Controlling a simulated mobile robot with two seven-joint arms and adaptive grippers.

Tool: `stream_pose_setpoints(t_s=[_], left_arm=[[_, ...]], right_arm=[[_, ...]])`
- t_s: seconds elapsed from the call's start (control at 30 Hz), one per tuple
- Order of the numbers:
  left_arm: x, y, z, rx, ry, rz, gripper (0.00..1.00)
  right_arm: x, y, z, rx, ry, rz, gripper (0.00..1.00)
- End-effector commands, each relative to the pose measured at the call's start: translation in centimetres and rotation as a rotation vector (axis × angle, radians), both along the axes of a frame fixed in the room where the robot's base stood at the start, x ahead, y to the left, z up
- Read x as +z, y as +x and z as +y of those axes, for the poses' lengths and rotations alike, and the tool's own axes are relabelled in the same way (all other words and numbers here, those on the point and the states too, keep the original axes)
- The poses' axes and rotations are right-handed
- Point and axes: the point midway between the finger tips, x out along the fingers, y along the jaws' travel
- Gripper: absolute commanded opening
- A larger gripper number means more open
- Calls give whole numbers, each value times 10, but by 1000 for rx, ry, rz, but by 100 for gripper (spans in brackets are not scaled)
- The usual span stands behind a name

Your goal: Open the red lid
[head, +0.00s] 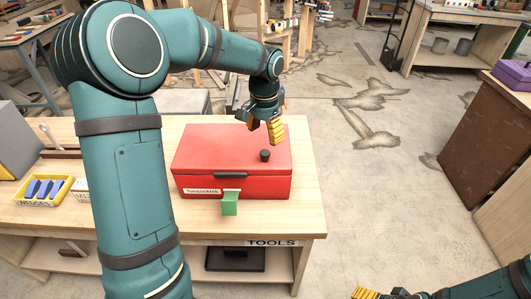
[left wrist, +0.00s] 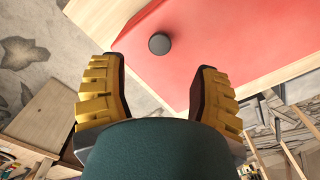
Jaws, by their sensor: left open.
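A red toolbox with a red lid (head: 225,146) sits on the wooden workbench, its lid closed. A black knob (head: 265,155) stands on the lid's right part. It also shows in the left wrist view (left wrist: 160,43). The box has a dark front handle and a white label. My left gripper (head: 264,127) is above the back right of the lid, apart from the knob. In the left wrist view its yellow fingers (left wrist: 158,92) are spread wide, with nothing between them. My right gripper (head: 382,293) shows only partly at the bottom edge of the head view.
A green block (head: 230,205) stands against the box's front. A yellow tray (head: 42,190) with blue pieces is at the bench's left. The wooden bench top (head: 307,205) is bare right of the box. Open floor lies beyond it.

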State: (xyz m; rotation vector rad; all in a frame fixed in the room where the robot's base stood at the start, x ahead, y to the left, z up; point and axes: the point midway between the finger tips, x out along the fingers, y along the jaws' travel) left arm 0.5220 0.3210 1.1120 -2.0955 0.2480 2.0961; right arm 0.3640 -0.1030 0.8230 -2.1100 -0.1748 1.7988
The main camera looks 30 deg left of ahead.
Motion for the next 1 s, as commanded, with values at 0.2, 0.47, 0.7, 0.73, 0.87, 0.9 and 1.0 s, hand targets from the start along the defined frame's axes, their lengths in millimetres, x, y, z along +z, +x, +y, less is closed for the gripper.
stream_pose_setpoints(t_s=[0.2, 0.47, 0.7, 0.73, 0.87, 0.9, 1.0], left_arm=[[-44, 0, 0, 2, -1, 3, 63], [-74, 0, 0, 1, -1, 1, 63], [-79, 0, 0, 1, 0, -1, 63], [-79, 0, 0, 1, 0, -1, 63], [-79, 0, 0, 1, 0, -1, 65], [-79, 0, 0, 1, 0, -1, 51], [-79, 0, 0, 1, 0, -1, 16]], right_arm=[[-6, -2, 0, 4, 1, 4, 77], [-10, -3, 1, 6, 2, 7, 77], [-10, -3, 1, 6, 2, 8, 77], [-10, -3, 1, 6, 2, 8, 77], [-10, -3, 1, 6, 2, 8, 77], [-10, -3, 1, 6, 2, 8, 77], [-10, -3, 1, 6, 2, 7, 77]])
